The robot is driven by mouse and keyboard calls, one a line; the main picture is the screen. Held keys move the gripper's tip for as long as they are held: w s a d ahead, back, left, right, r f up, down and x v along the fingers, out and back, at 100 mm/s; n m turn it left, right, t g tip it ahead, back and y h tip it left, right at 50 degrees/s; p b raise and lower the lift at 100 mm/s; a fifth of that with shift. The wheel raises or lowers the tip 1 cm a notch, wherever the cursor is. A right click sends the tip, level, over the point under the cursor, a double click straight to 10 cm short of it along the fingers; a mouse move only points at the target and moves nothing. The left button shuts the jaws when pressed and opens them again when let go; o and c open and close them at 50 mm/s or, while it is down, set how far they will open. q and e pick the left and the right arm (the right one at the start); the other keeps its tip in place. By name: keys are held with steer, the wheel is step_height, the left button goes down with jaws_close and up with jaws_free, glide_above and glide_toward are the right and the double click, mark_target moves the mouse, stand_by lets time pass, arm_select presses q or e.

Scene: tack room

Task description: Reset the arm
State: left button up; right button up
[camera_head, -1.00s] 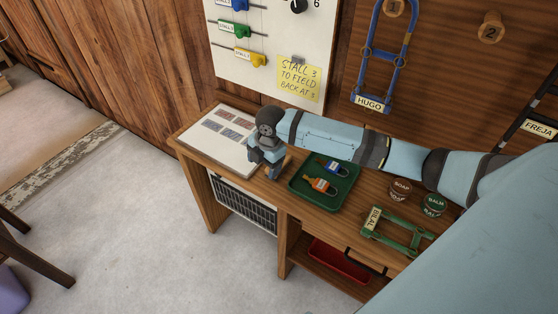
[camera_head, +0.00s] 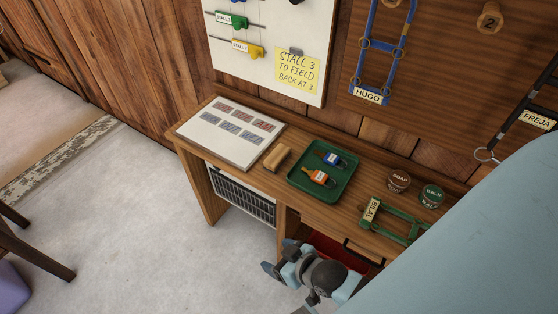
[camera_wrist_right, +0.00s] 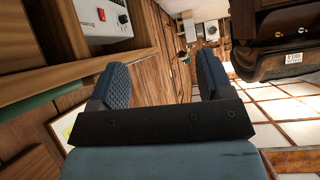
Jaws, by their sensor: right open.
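My right gripper (camera_head: 279,258) is in front of the wooden desk (camera_head: 225,178), low beside its front edge, in the head view. It is open and holds nothing. In the right wrist view its two blue padded fingers (camera_wrist_right: 160,82) stand wide apart with nothing between them. My light blue arm fills the lower right of the head view and hides part of the desk there. My left gripper is not in view.
On the desk are a board with cards (camera_head: 232,132), a wooden block (camera_head: 277,157), a green tray (camera_head: 312,193) with blue and orange tags, soap (camera_head: 398,181) and balm (camera_head: 431,196) tins, and a green halter (camera_head: 398,222).

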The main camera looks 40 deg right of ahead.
arm_select(q)
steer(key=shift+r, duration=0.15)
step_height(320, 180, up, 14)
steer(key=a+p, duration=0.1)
steer(key=p, duration=1.4)
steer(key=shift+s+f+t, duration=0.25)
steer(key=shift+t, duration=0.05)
arm_select(e)
step_height(320, 180, up, 14)
steer(key=shift+s+d+n, duration=0.25)
steer(key=shift+d+n, duration=0.05)
steer(key=shift+d, duration=0.1)
